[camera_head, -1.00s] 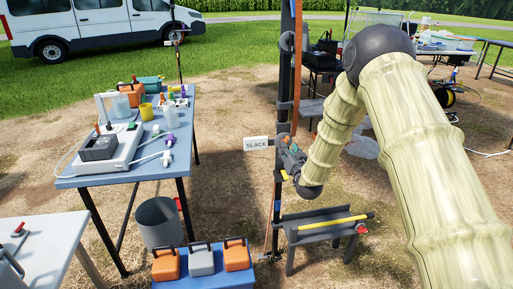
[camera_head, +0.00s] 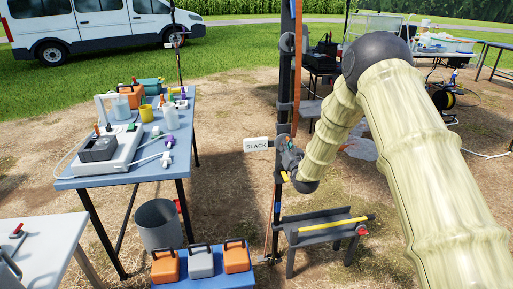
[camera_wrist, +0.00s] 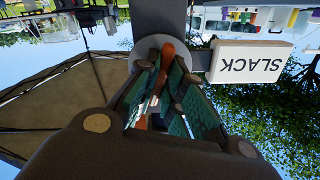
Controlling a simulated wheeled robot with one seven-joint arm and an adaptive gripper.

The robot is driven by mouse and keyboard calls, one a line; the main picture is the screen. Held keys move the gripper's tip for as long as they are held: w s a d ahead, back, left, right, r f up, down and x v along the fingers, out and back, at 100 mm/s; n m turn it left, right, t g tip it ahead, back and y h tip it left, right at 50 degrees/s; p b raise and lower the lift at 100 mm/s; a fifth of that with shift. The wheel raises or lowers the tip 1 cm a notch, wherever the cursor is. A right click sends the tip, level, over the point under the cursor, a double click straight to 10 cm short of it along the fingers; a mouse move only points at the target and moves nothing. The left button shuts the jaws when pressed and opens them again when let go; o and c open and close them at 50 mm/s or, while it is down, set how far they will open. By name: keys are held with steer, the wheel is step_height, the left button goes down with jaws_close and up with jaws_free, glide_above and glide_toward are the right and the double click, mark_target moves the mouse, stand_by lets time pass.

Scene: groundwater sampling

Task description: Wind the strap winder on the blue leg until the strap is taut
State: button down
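A tall dark post (camera_head: 285,62), which looks like the blue leg, stands at the picture's middle with an orange strap (camera_head: 297,70) along it. A white sign reading SLACK (camera_head: 257,144) sticks out to its left; it shows upside down in the wrist view (camera_wrist: 247,62). My gripper (camera_head: 288,158) is at the post beside the sign. In the wrist view, the green-padded fingers of my gripper (camera_wrist: 165,72) stand on both sides of an orange-brown handle (camera_wrist: 167,52) in front of a grey round winder (camera_wrist: 124,44). Whether both pads press on the handle is unclear.
A blue table (camera_head: 95,182) with sampling gear stands left. A grey bucket (camera_head: 158,226) and a low blue stand (camera_head: 215,275) with orange and grey cases are below. A low bench (camera_head: 318,235) with a yellow bar lies right of the post's foot.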

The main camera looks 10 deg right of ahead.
steer(key=m+b, duration=0.3)
steer(key=m, duration=0.7)
steer(key=shift+m, duration=0.3)
steer(key=c, duration=1.4)
jaws_free()
steer(key=shift+c, duration=0.2)
steer(key=s, duration=1.2)
steer(key=shift+d, duration=0.25)
